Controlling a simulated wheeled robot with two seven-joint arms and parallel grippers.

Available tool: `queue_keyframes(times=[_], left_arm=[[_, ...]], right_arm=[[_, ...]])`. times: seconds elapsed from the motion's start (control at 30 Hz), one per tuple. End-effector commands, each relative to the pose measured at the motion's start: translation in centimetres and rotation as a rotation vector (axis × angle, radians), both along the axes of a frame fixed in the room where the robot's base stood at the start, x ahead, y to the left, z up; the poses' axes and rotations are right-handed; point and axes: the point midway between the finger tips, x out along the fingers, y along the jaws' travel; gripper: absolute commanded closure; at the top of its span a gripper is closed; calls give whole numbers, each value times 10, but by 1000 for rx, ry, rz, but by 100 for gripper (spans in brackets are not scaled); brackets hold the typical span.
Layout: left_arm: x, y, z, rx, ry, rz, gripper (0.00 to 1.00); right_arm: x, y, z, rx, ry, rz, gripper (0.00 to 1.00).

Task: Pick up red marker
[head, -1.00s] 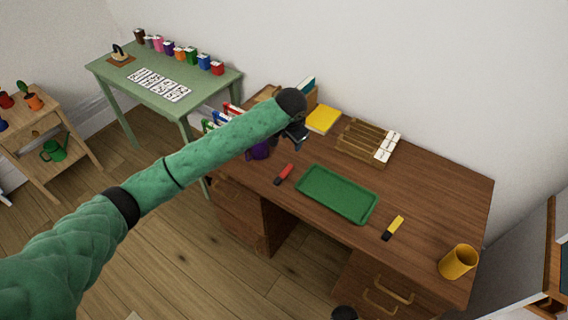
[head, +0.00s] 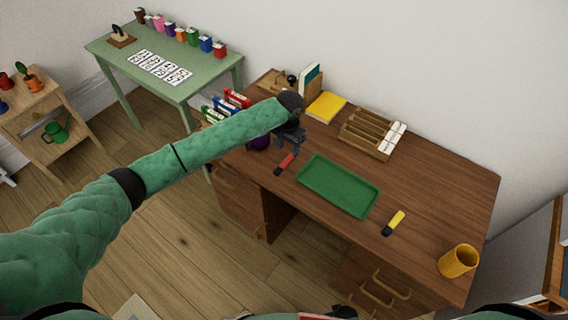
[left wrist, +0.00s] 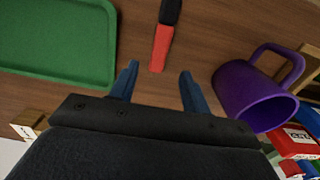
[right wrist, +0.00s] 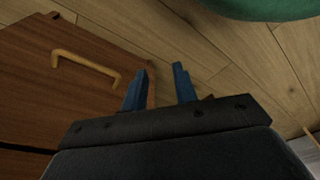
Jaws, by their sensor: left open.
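The red marker (head: 285,163) has a red body and a black end. It lies on the brown desk (head: 430,190), left of the green tray (head: 338,186). In the left wrist view the red marker (left wrist: 162,42) lies ahead of my left gripper (left wrist: 160,82), its red end near the gap between the fingertips. My left gripper (head: 288,148) is open and empty, above the desk by the marker.
A purple mug (left wrist: 250,95) stands close to the right of my left fingers in the left wrist view. A yellow marker (head: 394,223) and a yellow cup (head: 459,261) are on the desk's right. A wooden rack (head: 370,135) and a yellow book (head: 327,106) are at the back.

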Motion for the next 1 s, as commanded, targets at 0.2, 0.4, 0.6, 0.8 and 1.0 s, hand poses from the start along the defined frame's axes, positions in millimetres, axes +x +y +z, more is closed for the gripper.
queue_keyframes(times=[0.2, 0.4, 0.6, 0.8, 1.0], left_arm=[[1, -3, -13, 1, -1, -1, 53], [2, -4, -32, 1, 0, -1, 53], [2, -4, -48, 0, -1, -1, 53], [2, -4, -50, 0, -2, -1, 53], [2, -4, -49, 0, -2, -2, 82]], right_arm=[[-12, -9, -16, -7, -10, 5, 71], [-26, -19, -32, -13, -21, 11, 71], [-34, -23, -40, -15, -23, 13, 71], [-35, -23, -41, -15, -24, 13, 71], [-34, -23, -41, -15, -24, 13, 71]])
